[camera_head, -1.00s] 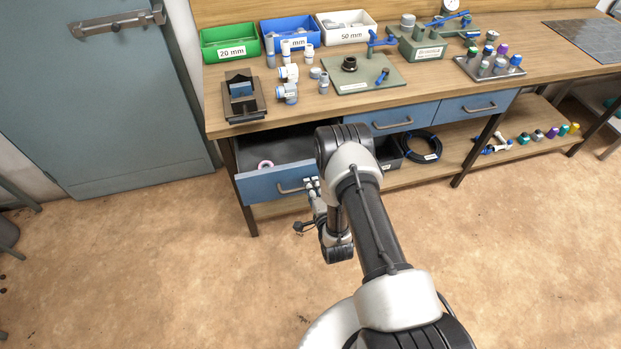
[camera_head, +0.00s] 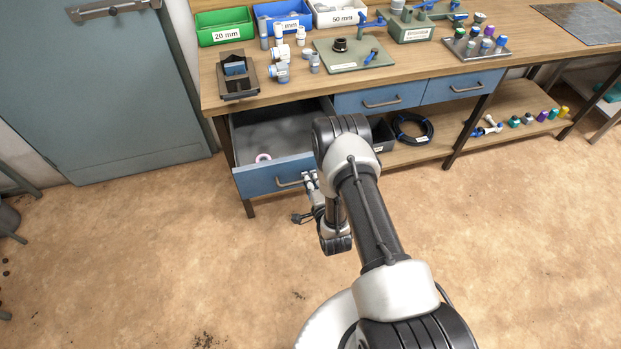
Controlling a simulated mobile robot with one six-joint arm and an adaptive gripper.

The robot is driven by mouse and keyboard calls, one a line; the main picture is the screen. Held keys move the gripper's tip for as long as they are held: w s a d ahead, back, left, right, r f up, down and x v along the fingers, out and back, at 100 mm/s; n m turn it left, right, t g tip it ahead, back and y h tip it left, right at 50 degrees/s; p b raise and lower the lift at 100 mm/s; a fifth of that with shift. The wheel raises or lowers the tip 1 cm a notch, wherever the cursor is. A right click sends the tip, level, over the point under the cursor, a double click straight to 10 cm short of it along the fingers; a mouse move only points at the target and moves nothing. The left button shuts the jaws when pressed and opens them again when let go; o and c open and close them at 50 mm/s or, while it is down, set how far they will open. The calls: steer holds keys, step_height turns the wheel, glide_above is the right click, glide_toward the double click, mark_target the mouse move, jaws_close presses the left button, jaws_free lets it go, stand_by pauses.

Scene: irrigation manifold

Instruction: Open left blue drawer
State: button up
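The left blue drawer (camera_head: 256,182) stands pulled out from under the workbench, its grey inside showing. A pink and white ring (camera_head: 263,158) lies in it near the front. The drawer's dark bar handle (camera_head: 288,183) is on its front. My gripper (camera_head: 309,180) is at the right end of this handle. The fingers are small and partly hidden by my arm, so I cannot tell whether they are closed around the bar. My arm also covers the drawer's right side.
Two other blue drawers, a middle one (camera_head: 382,98) and a right one (camera_head: 462,86), are shut. Fittings and bins stand on the wooden benchtop (camera_head: 420,68). A lower shelf (camera_head: 420,152) holds a black hose coil (camera_head: 412,129).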

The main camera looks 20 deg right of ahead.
steer(key=shift+o, duration=1.1)
steer(key=shift+s, duration=0.25)
steer(key=v, duration=1.1)
steer(key=shift+s, duration=0.25)
steer(key=shift+r, duration=0.1)
